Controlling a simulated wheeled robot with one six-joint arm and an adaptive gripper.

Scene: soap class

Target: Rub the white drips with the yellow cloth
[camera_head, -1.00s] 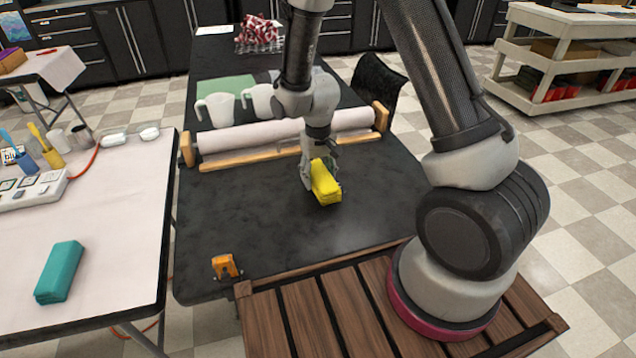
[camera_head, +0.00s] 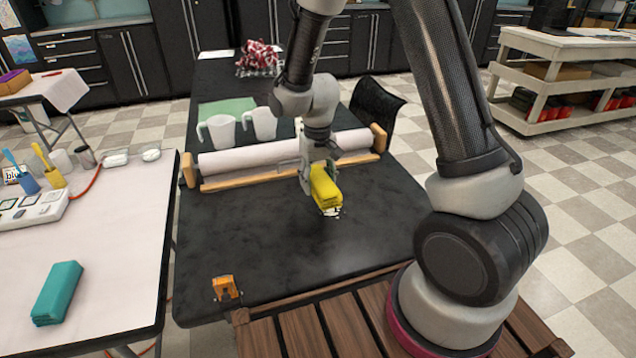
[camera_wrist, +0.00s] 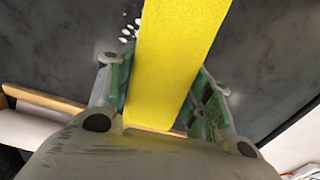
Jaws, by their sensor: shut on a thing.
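My gripper (camera_head: 312,180) is shut on the folded yellow cloth (camera_head: 325,189) over the dark table. In the wrist view the yellow cloth (camera_wrist: 178,60) stands between both fingers of my gripper (camera_wrist: 160,95). The white drips (camera_head: 331,212) show on the dark tabletop just at the near lower end of the cloth. In the wrist view the white drips (camera_wrist: 129,31) are small spots beside the cloth's left edge. The cloth may cover some of them. I cannot tell whether the cloth touches the tabletop.
A paper roll (camera_head: 285,150) in a wooden holder lies behind the gripper, with white jugs (camera_head: 217,132) beyond it. An orange object (camera_head: 225,287) sits at the near left table edge. A teal folded cloth (camera_head: 57,292) lies on the white table (camera_head: 110,235).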

